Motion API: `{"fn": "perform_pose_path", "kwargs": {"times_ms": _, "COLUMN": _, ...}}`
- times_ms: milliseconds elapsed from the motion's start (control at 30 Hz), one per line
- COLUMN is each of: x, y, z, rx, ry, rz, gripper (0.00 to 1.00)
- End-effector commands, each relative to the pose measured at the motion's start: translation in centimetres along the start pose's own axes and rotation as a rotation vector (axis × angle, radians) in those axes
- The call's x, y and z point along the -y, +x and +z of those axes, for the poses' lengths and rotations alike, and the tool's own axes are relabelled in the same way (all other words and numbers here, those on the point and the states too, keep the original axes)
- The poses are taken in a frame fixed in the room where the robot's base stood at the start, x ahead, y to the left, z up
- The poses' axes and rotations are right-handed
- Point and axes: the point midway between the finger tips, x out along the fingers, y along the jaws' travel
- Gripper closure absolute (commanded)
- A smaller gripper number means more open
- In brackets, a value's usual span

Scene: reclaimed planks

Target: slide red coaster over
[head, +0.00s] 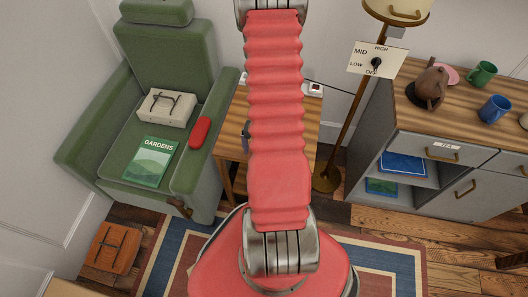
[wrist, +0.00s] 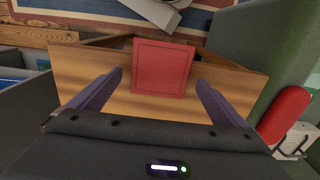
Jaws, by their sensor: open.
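The red coaster (wrist: 163,67) is a flat square with a thin inner border. It lies on the wooden side table (wrist: 75,75), at the table edge that is uppermost in the wrist view, and seems to reach slightly past that edge. My gripper (wrist: 158,80) is open, with one dark finger to each side of the coaster's lower part and a gap on both sides. I cannot tell its height above the table. In the head view, my arm hides the coaster and most of the table (head: 234,128).
A green armchair (head: 190,165) stands left of the table, with a red object (head: 199,132) on its arm and a gardens book (head: 151,161) on its seat. A lamp pole (head: 345,125) and grey cabinet (head: 430,205) stand right. A small white item (head: 315,90) is at the table's back right.

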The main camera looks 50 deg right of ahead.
Motion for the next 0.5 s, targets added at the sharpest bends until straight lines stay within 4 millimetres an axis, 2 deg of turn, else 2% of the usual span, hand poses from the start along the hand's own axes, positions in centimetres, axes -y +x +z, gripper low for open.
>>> {"fn": "perform_pose_path", "kwargs": {"times_ms": 200, "x": 0.00, "y": 1.04, "z": -0.01, "rx": 0.000, "ry": 0.000, "rz": 0.000, "gripper": 0.04}}
{"fn": "perform_pose_path", "kwargs": {"times_ms": 500, "x": -0.01, "y": 1.09, "z": -0.01, "rx": 0.000, "ry": 0.000, "rz": 0.000, "gripper": 0.05}}
